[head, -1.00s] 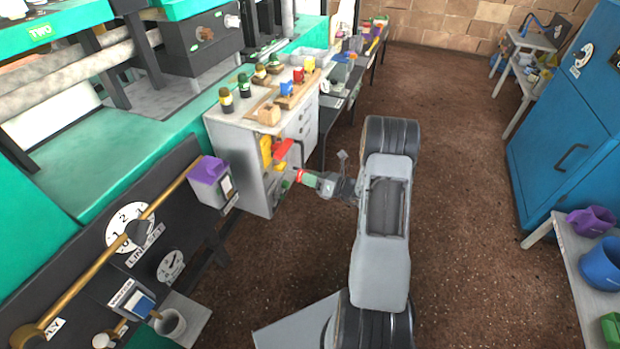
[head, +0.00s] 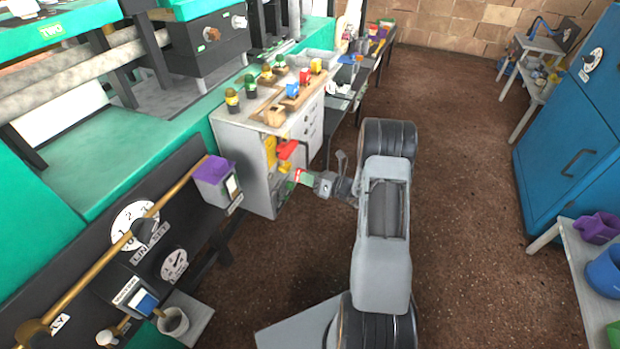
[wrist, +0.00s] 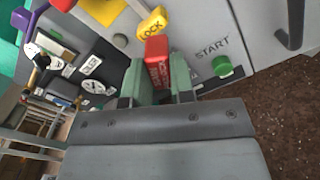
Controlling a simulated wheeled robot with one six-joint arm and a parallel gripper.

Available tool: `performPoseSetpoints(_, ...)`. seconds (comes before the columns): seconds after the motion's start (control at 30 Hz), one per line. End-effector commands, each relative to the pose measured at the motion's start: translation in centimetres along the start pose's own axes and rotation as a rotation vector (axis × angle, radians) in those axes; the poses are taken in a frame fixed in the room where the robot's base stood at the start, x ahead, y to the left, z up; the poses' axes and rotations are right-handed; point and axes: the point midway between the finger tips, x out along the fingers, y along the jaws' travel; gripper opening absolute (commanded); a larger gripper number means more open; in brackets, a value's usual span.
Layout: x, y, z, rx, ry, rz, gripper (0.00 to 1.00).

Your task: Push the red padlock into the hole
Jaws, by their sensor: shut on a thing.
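The red padlock (wrist: 158,66) is a red block with pale lettering, held between the fingers of my gripper (wrist: 158,92) in the wrist view. My gripper is shut on it. In the head view my gripper (head: 301,177) reaches left to the front of the grey cabinet (head: 252,180), with a bit of red at its tip. A yellow padlock (wrist: 152,24) marked LOCK lies just beyond the red one, close to the panel. I cannot make out the hole, nor whether the red padlock touches the panel.
A green START button (wrist: 222,66) is right of the padlock. A red part (head: 287,149) sticks out above my gripper on the cabinet. Coloured plugs and blocks stand on the cabinet top. A purple-topped box (head: 213,170) stands to the left. Brown floor is open to the right.

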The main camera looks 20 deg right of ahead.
Motion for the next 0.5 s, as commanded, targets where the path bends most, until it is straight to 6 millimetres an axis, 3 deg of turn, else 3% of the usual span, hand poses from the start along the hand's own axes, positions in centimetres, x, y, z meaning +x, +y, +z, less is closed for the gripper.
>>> performPoseSetpoints(0.5, 1.3, 0.0, 0.0, 0.001, 0.001, 0.000, 0.00)
